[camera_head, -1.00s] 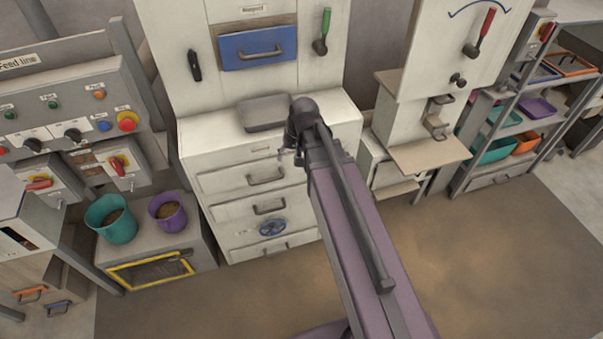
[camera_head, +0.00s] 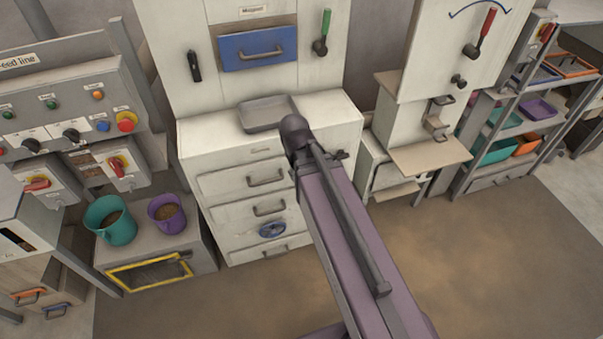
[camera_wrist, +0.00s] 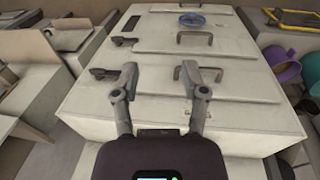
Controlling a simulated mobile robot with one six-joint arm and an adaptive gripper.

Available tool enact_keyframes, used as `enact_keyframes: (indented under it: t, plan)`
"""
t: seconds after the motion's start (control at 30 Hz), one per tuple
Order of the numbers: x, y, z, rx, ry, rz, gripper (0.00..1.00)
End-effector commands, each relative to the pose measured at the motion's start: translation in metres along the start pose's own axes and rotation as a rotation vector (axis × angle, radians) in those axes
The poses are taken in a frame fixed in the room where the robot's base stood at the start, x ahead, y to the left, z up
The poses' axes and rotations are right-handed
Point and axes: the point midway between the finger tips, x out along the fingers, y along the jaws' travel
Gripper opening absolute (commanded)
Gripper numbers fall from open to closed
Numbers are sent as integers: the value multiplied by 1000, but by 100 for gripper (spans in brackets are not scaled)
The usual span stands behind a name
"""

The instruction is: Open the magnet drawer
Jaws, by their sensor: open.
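The magnet drawer (camera_head: 258,49) has a blue front with a dark bar handle (camera_head: 262,54). It sits in the upper white panel under a label that seems to read "Magnet", and it looks shut. It does not show in the wrist view. My gripper (camera_wrist: 162,76) is open and empty in the wrist view, its two fingers apart over the white drawer cabinet front. In the head view my arm's end is just right of the grey tray, below the blue drawer and apart from it. My fingers are mostly hidden there behind my arm.
A grey tray (camera_head: 264,113) lies on the white cabinet (camera_head: 330,113) below the drawer. A black handle (camera_head: 194,66) and a green-handled lever (camera_head: 322,34) flank the drawer. Teal (camera_head: 111,221) and purple (camera_head: 167,214) buckets stand left. The floor in front is clear.

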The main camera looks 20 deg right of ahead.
Motion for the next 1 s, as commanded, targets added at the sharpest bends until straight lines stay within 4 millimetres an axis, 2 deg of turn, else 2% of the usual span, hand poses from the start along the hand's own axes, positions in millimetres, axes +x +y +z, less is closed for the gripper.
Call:
enact_keyframes:
  t: [0.17,0.4,0.5,0.83,1.0]
  plan:
    - [0,0,1,2,-1,-5,57]
    - [0,-7,26,40,-33,-97,57]
    - [-1,-9,30,50,-42,-121,57]
    - [-1,-9,27,46,-39,-115,57]
    - [-3,-5,12,20,-19,-54,57]
